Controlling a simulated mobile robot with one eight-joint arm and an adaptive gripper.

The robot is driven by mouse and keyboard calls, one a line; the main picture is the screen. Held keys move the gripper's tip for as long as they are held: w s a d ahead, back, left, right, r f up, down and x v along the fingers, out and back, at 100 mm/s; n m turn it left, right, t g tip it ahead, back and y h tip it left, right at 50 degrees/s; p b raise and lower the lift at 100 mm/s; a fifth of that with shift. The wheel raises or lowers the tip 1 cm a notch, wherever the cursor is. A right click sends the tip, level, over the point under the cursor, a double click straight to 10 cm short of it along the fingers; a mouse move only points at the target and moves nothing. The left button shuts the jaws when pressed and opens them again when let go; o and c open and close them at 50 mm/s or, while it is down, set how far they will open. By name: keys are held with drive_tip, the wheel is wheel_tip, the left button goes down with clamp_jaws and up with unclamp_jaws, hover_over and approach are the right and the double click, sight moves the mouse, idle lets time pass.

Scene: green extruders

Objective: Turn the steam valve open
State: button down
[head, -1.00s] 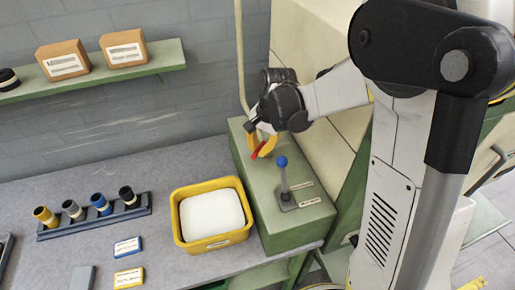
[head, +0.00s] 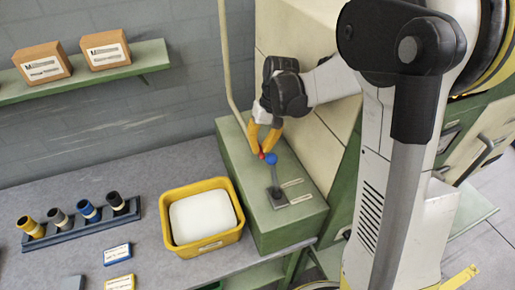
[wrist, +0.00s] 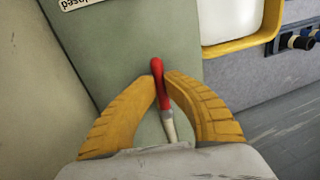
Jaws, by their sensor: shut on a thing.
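The steam valve's red handle (wrist: 163,90), on a pale stem, stands between the two yellow fingers in the wrist view. My gripper (wrist: 160,80) is shut on this handle, its fingertips close around the red part. In the head view my gripper (head: 261,150) points down over the far part of the green box (head: 288,232). Only a small red tip (head: 262,156) of the handle shows there; the fingers hide the rest. How far the valve is turned cannot be told.
A yellow tub (head: 205,246) with white contents stands left of the box. A rack of several coloured cylinders (head: 75,229) is farther left.

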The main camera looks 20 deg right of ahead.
drive_tip(key=shift+d+n, duration=0.2)
drive_tip(key=shift+n, duration=0.2)
drive_tip(key=c, duration=1.4)
unclamp_jaws()
wheel_tip(320, 180, up, 12)
drive_tip(key=d, duration=0.2)
drive_tip(key=shift+d, duration=0.15)
drive_tip(key=shift+f, duration=0.15)
drive_tip(key=shift+s, duration=0.1)
